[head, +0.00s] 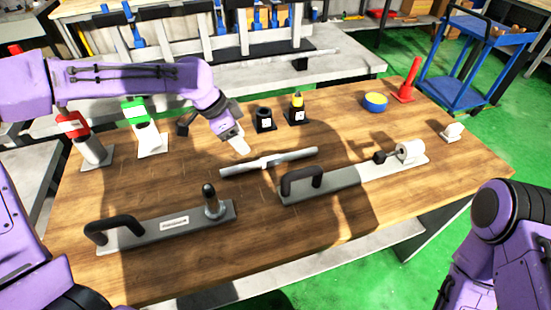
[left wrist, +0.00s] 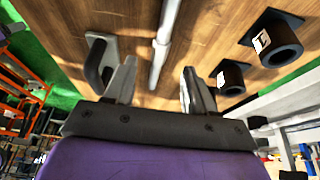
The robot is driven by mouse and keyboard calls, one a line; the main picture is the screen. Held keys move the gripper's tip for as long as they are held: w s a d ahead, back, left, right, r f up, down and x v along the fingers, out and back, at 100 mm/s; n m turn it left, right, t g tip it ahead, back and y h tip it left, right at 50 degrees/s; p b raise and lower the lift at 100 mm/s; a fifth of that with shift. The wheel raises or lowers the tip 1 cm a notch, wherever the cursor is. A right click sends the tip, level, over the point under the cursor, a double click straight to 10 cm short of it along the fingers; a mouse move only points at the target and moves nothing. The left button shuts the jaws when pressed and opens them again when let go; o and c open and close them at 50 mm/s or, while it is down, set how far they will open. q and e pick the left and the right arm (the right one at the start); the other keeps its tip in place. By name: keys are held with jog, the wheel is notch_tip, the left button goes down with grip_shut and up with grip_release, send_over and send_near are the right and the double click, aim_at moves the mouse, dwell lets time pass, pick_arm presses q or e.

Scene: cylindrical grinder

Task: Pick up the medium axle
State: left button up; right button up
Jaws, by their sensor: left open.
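A silver stepped axle (head: 270,162) lies flat across the middle of the wooden table, with a thicker collar near its centre. My left gripper (head: 238,147) hangs just behind the axle's left half in the head view. In the left wrist view the axle (left wrist: 165,40) runs down between the two spread fingers of the left gripper (left wrist: 158,76). The fingers are open and hold nothing. A gap to the axle appears to be left, but its size is hard to tell. My right arm shows at the lower right of the head view; its gripper is out of frame.
A grey fixture with a black handle (head: 302,180) lies just right of the axle. Another handled fixture (head: 165,229) lies front left. Black holders (head: 264,121) stand behind the axle. A blue-yellow bowl (head: 375,102) and red stand (head: 408,85) are back right.

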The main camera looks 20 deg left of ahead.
aim_at(254, 163)
pick_arm(q)
jog(key=x, duration=0.7)
jog(key=a+p+x, duration=0.1)
jog(key=x, duration=0.2)
jog(key=shift+f, duration=0.45)
jog(key=shift+w+d+f, duration=0.1)
jog(key=shift+f, duration=0.2)
grip_shut()
jog(key=shift+r, duration=0.1)
dwell(0.3)
jog(key=shift+w+r, duration=0.1)
